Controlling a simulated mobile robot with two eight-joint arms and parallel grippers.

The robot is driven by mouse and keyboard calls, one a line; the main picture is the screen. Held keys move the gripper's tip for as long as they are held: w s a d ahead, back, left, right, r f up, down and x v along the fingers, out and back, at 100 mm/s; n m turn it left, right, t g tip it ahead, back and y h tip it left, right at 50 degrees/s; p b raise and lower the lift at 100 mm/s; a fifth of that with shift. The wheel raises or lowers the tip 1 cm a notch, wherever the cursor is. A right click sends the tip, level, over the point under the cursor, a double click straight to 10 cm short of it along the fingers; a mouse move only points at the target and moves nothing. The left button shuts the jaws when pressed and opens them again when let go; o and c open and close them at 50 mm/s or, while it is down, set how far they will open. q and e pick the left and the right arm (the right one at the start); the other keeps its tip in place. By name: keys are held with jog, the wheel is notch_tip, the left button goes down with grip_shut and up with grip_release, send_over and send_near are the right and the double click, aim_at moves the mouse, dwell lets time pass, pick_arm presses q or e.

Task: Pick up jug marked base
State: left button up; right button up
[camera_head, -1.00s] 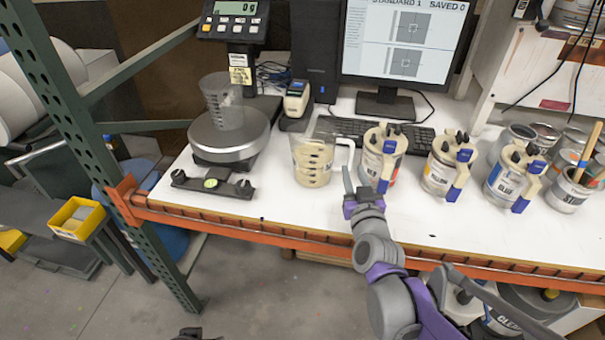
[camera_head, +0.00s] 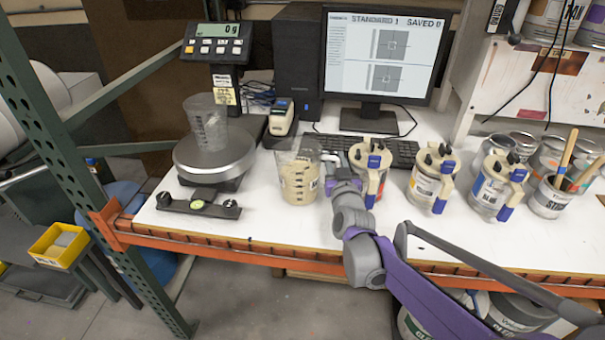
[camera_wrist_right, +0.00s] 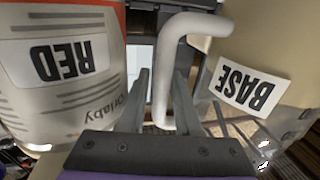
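The jug marked base (camera_head: 299,183) is a clear jug of cream-coloured contents, standing upright on the white bench. In the right wrist view its BASE label (camera_wrist_right: 245,87) is at the right, and its white handle (camera_wrist_right: 166,85) runs down the middle. My right gripper (camera_head: 337,168) is at the handle side of the jug. In the wrist view its fingers (camera_wrist_right: 161,95) are apart, one on each side of the handle, with gaps visible. The head view partly hides the handle behind the gripper. My left gripper is not in view.
The RED can (camera_head: 370,172) stands close right of my gripper and fills the left of the wrist view (camera_wrist_right: 65,75). More colorant cans (camera_head: 432,180) stand further right. A scale (camera_head: 215,155) with a clear cup is left; the keyboard (camera_head: 360,148) is behind.

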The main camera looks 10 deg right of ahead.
grip_shut()
dwell(1.4)
